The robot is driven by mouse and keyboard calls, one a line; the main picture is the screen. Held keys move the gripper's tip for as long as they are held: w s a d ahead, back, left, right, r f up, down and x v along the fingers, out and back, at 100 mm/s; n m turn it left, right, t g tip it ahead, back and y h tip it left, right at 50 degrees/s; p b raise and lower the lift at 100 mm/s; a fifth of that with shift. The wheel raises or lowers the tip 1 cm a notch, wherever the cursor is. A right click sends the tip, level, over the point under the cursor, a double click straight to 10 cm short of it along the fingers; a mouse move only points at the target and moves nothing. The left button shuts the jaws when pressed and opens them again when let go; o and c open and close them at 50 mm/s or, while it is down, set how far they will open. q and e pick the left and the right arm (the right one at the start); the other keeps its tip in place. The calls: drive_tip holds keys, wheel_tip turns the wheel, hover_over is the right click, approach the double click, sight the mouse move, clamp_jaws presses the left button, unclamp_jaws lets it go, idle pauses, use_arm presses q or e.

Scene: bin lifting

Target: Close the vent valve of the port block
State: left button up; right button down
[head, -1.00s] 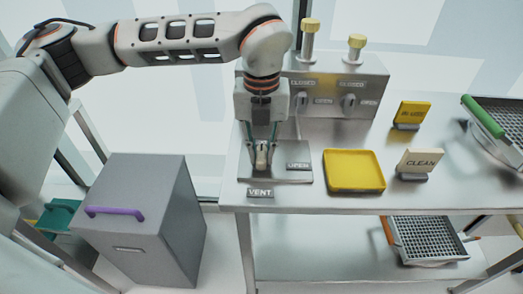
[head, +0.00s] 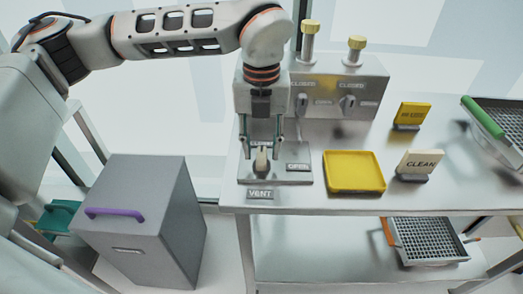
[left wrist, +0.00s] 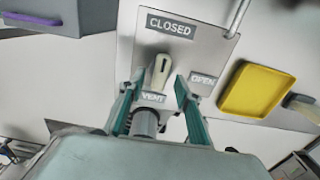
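The vent valve's pale lever (head: 262,160) stands on the port block's grey plate (head: 290,180) near the table's front left. The left wrist view shows the lever (left wrist: 160,72) pointing roughly at the CLOSED label (left wrist: 171,25), with the OPEN label (left wrist: 202,82) to its right and the VENT label (left wrist: 153,97) near its lower end. My left gripper (head: 262,148) is over the plate, pointing down. Its fingers (left wrist: 158,82) are open, one on each side of the lever, with gaps visible in the wrist view. My right gripper is not in view.
A grey box with two knobs (head: 348,100) and yellow-capped posts stands behind the plate. A yellow tray (head: 355,184) and a CLEAN sign (head: 418,163) are to the right. A grey bin with a purple handle (head: 115,212) stands left of the table.

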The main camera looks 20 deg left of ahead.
sight(262, 155)
use_arm(q)
wheel_tip(262, 155, up, 10)
drive_tip(key=shift+r, duration=0.15)
idle(0.6)
